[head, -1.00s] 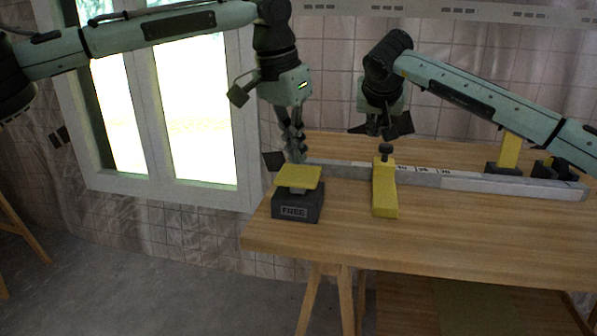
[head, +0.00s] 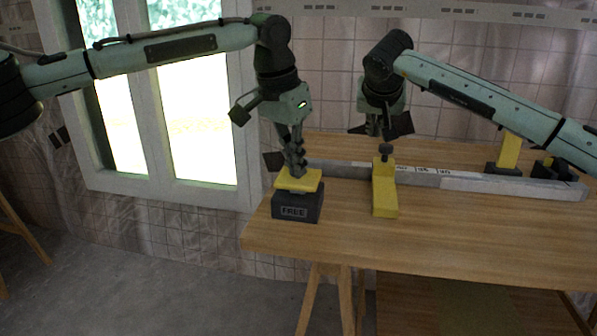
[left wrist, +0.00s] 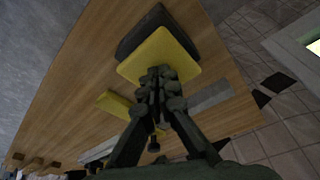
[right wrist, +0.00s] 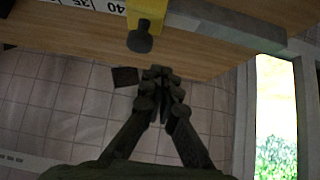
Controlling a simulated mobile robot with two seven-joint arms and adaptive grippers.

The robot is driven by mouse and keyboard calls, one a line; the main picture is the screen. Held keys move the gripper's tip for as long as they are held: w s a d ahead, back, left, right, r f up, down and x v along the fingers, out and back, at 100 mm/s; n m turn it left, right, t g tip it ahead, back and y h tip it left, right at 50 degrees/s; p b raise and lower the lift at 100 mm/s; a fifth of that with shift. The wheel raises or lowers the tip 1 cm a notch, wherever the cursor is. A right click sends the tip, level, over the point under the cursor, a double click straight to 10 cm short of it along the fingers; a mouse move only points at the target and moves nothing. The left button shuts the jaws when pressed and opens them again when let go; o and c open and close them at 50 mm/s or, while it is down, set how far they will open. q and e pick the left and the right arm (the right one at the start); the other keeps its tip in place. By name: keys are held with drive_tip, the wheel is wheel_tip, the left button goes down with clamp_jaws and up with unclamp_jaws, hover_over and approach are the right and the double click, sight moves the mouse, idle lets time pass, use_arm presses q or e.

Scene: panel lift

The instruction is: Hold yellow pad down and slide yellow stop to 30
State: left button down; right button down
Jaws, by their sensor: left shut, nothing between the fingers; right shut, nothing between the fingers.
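The yellow pad (head: 298,183) sits on a dark block labelled FREE at the table's left end. My left gripper (head: 298,174) is shut with its tips on the pad's top; the left wrist view shows the pad (left wrist: 158,55) under the fingertips (left wrist: 157,75). The yellow stop (head: 384,190) straddles the grey rail, with a dark knob (head: 386,149) on top. In the right wrist view the stop (right wrist: 146,9) is beside the 40 mark. My right gripper (head: 383,135) is shut and empty, behind and above the stop; its fingertips (right wrist: 158,75) are apart from the knob.
The grey rail (head: 480,184) with a printed number scale (right wrist: 75,10) runs right along the table (head: 450,230). A yellow post (head: 509,152) on a dark base and a dark block stand at its right end. The front of the tabletop is clear.

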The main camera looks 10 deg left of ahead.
use_arm(q)
drive_tip(key=shift+x, duration=0.85)
drive_tip(key=shift+s+a+f, duration=0.1)
drive_tip(key=shift+s+f, duration=0.1)
drive_tip(key=shift+s, duration=0.1)
use_arm(e)
drive_tip(key=shift+f, duration=0.15)
use_arm(q)
drive_tip(key=shift+f, duration=0.1)
use_arm(e)
drive_tip(key=shift+f, duration=2.35)
drive_tip(key=shift+d, duration=0.3)
